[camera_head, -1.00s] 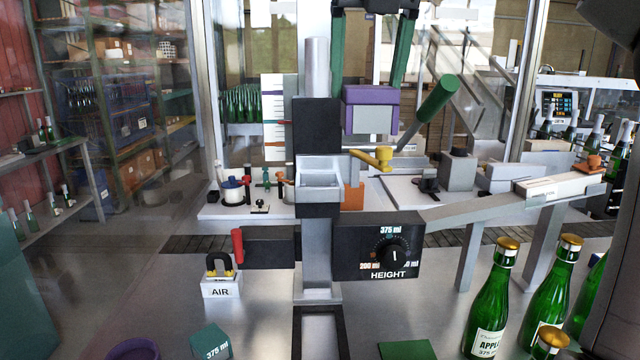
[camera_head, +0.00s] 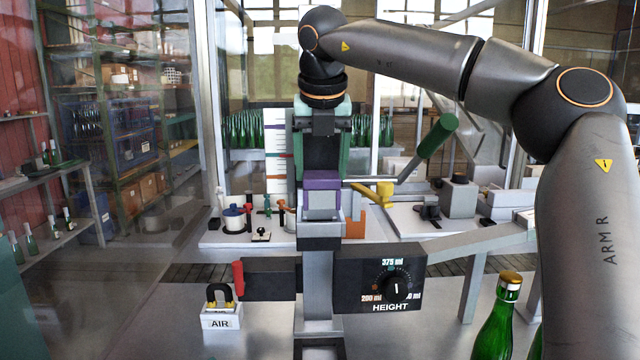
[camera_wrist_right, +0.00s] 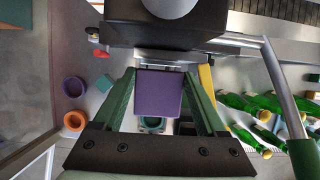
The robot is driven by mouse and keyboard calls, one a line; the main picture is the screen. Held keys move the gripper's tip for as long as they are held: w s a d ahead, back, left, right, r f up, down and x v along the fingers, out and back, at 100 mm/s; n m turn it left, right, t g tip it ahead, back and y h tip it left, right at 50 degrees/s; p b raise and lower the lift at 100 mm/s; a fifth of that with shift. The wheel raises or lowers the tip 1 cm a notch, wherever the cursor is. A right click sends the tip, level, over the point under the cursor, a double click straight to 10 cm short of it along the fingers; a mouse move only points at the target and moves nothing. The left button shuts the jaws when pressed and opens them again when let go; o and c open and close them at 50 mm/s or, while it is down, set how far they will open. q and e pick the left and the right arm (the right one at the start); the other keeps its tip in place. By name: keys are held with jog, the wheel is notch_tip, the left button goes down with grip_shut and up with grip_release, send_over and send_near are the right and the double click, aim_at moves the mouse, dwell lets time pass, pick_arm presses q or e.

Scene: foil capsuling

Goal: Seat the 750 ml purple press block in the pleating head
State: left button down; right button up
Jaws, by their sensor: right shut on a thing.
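The purple press block (camera_head: 322,183) has a purple top and a pale grey lower part. My right gripper (camera_head: 321,172) is shut on it, with a green finger on each side. The block is upright at the front of the pleating head, right above or at the grey pocket (camera_head: 320,229); I cannot tell whether it touches the pocket. In the right wrist view the block's purple face (camera_wrist_right: 159,93) lies between the green fingers (camera_wrist_right: 158,100), close to the machine's grey edge. The gripper hides much of the dark head. My left gripper is not in view.
A green-handled lever (camera_head: 437,135) and a yellow clamp handle (camera_head: 386,191) stand just right of the head. The height dial (camera_head: 396,289) is below. A red-handled part (camera_head: 238,277) and the AIR valve (camera_head: 220,315) are left. Green bottles (camera_head: 497,318) stand at front right.

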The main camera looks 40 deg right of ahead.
aim_at(320, 173)
jog(key=shift+w+d+f, duration=0.1)
jog(key=shift+w+f, duration=0.05)
jog(key=shift+f, duration=0.75)
jog(key=shift+w+f, duration=0.1)
jog(key=shift+f, duration=0.8)
jog(key=shift+f, duration=0.15)
jog(key=o, duration=1.5)
jog(key=shift+o, duration=0.2)
jog(key=v, duration=1.1)
jog(key=shift+r, duration=0.3)
jog(key=shift+s+r, duration=0.1)
jog(key=shift+r, duration=0.25)
